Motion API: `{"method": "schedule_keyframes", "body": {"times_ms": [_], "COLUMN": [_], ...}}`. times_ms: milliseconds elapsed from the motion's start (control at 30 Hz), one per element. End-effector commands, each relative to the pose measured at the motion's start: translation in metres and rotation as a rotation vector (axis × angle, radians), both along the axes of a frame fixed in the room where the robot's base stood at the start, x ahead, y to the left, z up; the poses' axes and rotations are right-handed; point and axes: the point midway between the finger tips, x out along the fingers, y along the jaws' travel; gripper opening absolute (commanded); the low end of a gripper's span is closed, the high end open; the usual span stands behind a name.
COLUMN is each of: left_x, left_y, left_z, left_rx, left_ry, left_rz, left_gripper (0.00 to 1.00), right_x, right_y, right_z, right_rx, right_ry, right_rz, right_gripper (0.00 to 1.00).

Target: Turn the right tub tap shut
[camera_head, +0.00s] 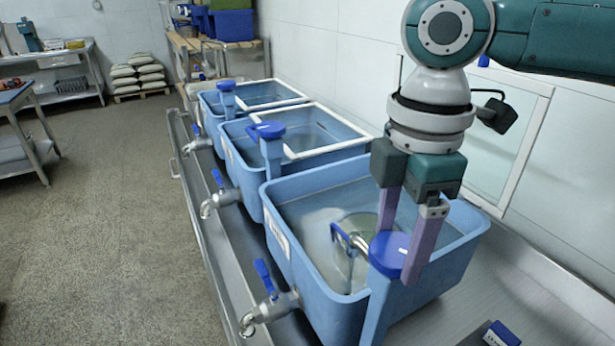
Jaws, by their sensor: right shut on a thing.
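The nearest blue tub (283,268) is the rightmost of the row. A flat blue tap knob (388,254) tops the post at its near right corner. My right gripper (399,256) comes down from above with its purple fingers on either side of this knob, shut on it. The far finger is partly hidden behind the knob. A metal spout (270,309) with a raised blue lever (263,276) sticks out from the tub's front, apart from the gripper. My left gripper is not in view.
Two more blue tubs, a middle one (247,190) and a far one (208,117), stand behind with white frames on top and similar blue knobs. A steel tray bench (218,262) holds them. A small blue-and-white item (500,334) lies at the lower right. The wall is close on the right.

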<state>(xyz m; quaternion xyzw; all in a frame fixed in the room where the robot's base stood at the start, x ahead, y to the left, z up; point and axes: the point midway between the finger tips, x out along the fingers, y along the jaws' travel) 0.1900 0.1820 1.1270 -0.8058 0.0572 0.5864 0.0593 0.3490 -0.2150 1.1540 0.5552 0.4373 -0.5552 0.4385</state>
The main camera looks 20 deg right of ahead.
Motion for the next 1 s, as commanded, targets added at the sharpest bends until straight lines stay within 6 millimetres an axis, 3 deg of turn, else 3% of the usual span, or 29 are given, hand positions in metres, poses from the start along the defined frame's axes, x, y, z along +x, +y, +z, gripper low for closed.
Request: {"method": "schedule_keyframes", "body": {"times_ms": [367,1000], "left_x": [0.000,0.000], "left_y": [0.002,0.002], "left_z": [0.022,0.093], "left_rx": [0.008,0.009], "left_ry": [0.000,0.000], "left_rz": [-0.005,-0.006], "left_gripper": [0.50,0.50], "right_x": [-0.001,-0.001], "right_y": [0.001,0.002], "right_z": [0.005,0.005], "right_rx": [0.002,0.004], "right_ry": [0.005,0.007], "right_rz": [-0.112,-0.690], "right_gripper": [0.21,0.21]}}
